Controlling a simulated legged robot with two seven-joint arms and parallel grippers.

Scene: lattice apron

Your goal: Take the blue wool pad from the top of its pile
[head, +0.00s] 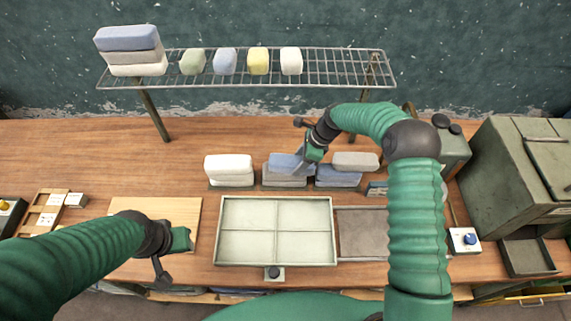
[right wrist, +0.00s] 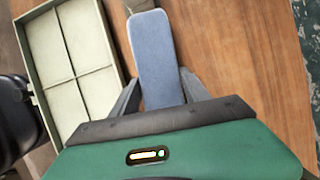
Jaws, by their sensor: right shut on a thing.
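A blue wool pad (head: 285,161) lies slightly askew over the middle pile, which shows grey pads (head: 284,181) below. My right gripper (head: 304,158) is at this blue pad, and in the right wrist view its two fingers (right wrist: 158,90) are shut on the pad's sides (right wrist: 155,50). Whether the pad still touches the pile is hard to tell. A white pile (head: 229,166) stands to the left. To the right is a pile with blue pads (head: 338,178) and a grey pad (head: 356,161) on top. My left gripper (head: 172,245) is over a wooden board; its fingers are unclear.
A pale four-part tray (head: 275,198) lies in front of the piles, with a grey-brown tray (head: 362,232) beside it. A wire rack (head: 330,68) behind holds several pads. The wooden board (head: 160,206) is at left, a green metal cabinet (head: 525,170) at right.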

